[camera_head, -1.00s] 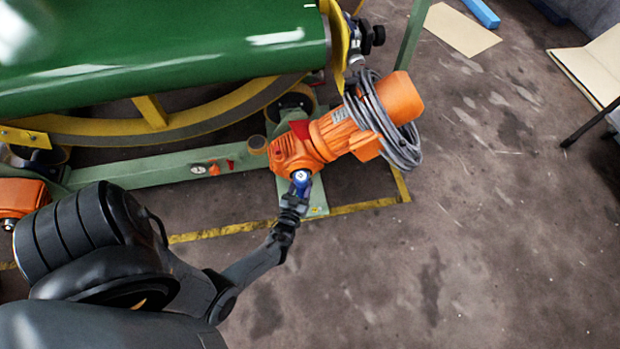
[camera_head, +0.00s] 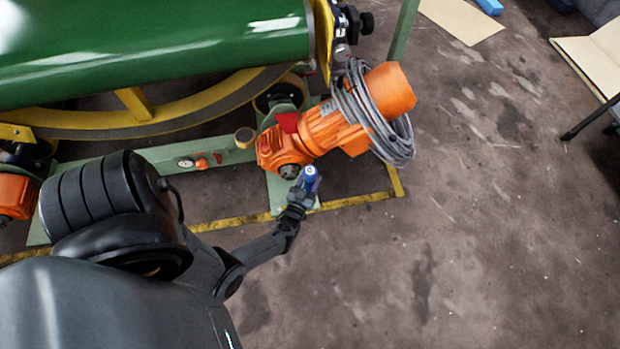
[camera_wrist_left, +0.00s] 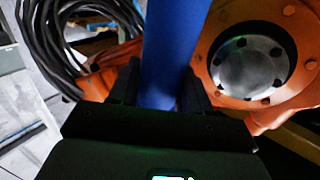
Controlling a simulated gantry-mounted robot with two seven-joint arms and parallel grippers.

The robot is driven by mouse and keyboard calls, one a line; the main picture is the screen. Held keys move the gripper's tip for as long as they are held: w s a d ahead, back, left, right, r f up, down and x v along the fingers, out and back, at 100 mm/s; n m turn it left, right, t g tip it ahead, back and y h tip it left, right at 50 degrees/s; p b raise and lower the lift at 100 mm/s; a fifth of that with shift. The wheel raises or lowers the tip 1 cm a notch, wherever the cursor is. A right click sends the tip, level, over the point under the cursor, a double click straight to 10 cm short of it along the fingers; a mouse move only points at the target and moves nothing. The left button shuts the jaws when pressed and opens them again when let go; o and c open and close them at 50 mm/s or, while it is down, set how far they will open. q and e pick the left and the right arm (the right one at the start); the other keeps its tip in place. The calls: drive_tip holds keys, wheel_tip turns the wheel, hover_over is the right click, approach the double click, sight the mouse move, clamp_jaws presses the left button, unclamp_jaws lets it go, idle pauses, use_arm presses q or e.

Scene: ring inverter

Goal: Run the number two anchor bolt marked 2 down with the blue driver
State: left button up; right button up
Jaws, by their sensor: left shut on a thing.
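My left gripper (camera_head: 302,194) is shut on the blue driver (camera_head: 310,178), in front of the orange gearmotor's lower end in the head view. In the left wrist view the driver (camera_wrist_left: 173,45) runs up between the two dark fingers (camera_wrist_left: 157,92). The wrist view also shows a round metal hub (camera_wrist_left: 247,72) in an orange flange with bolt heads, right of the driver. I cannot make out an anchor bolt or a mark 2; the driver's working tip is not clear. My right gripper is not in view.
The orange gearmotor (camera_head: 335,128) carries a coil of grey cable (camera_head: 365,110). It sits on a green frame (camera_head: 150,160) beside a large green drum (camera_head: 150,45). Yellow floor tape (camera_head: 235,222) runs in front. The floor at right (camera_head: 480,220) is mostly clear.

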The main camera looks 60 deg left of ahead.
sight(308, 190)
use_arm(q)
drive_tip(key=shift+w+a+r, duration=0.15)
drive_tip(key=shift+w+a, duration=0.05)
drive_tip(key=shift+w, duration=0.05)
drive_tip(key=shift+w+a+f+b, duration=0.1)
drive_tip(key=shift+a+f+b, duration=0.05)
drive_tip(key=shift+f+b, duration=0.3)
wheel_tip(308, 190, down, 2)
drive_tip(key=shift+b, duration=0.95)
wheel_tip(308, 190, down, 3)
drive_tip(key=b, duration=0.2)
drive_tip(key=shift+r+b, duration=0.2)
drive_tip(key=shift+b, duration=0.1)
drive_tip(key=shift+f+b, duration=0.45)
drive_tip(key=shift+f, duration=0.05)
drive_tip(key=shift+r, duration=0.2)
drive_tip(key=shift+f, duration=0.15)
